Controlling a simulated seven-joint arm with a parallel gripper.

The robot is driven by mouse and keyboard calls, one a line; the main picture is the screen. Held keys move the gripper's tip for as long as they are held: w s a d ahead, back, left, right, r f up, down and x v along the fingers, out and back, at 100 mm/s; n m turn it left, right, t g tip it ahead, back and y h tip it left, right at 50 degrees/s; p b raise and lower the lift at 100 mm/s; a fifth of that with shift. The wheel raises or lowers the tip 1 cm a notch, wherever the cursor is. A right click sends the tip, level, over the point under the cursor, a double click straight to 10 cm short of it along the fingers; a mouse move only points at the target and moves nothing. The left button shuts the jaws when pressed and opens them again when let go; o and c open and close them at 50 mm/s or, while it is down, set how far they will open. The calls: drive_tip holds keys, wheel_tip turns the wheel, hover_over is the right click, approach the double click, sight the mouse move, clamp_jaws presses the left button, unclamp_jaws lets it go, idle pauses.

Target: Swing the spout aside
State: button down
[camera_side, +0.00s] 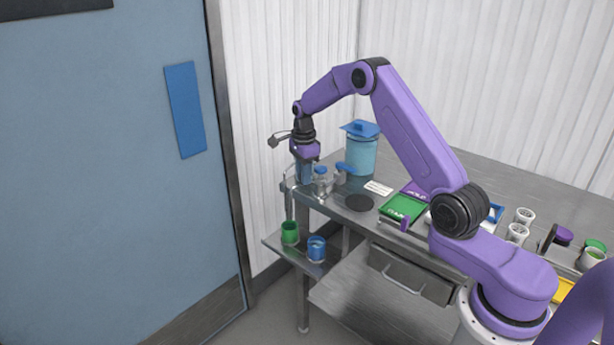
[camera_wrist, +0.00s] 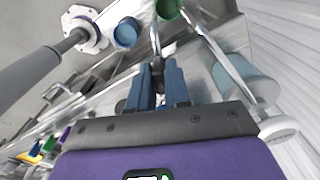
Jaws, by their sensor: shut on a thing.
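My gripper (camera_side: 304,180) points down at the left end of the steel bench, beside the valve fittings. In the wrist view its two blue fingers (camera_wrist: 159,68) are shut on a small dark part of the spout. The spout (camera_wrist: 155,42), a thin metal piece, runs from between the fingertips toward the green cup. My fingers hide much of the held part, and in the side view the grip is too small to make out. The green cup (camera_side: 290,233) and the blue cup (camera_side: 316,249) stand upright on the lower shelf below; the wrist view also shows the blue cup (camera_wrist: 127,32) and green cup (camera_wrist: 168,8).
A blue lidded canister (camera_side: 361,155) stands on the bench right of my gripper. A metal tube (camera_wrist: 218,48) passes close to my fingers on the right. Green and purple trays (camera_side: 403,208) and white cups (camera_side: 518,232) lie further right. A door stands left.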

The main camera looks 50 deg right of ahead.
drive_tip(key=shift+w+d+m, duration=0.2)
drive_tip(key=shift+w+m, duration=0.15)
drive_tip(key=shift+m, duration=0.4)
drive_tip(key=shift+w+d+m, duration=0.15)
drive_tip(key=shift+w+m, duration=0.15)
drive_tip(key=shift+m, duration=0.45)
drive_tip(key=c, duration=1.2)
unclamp_jaws()
drive_tip(key=shift+o, duration=0.2)
wheel_tip(320, 180, up, 18)
drive_tip(key=shift+f, duration=0.25)
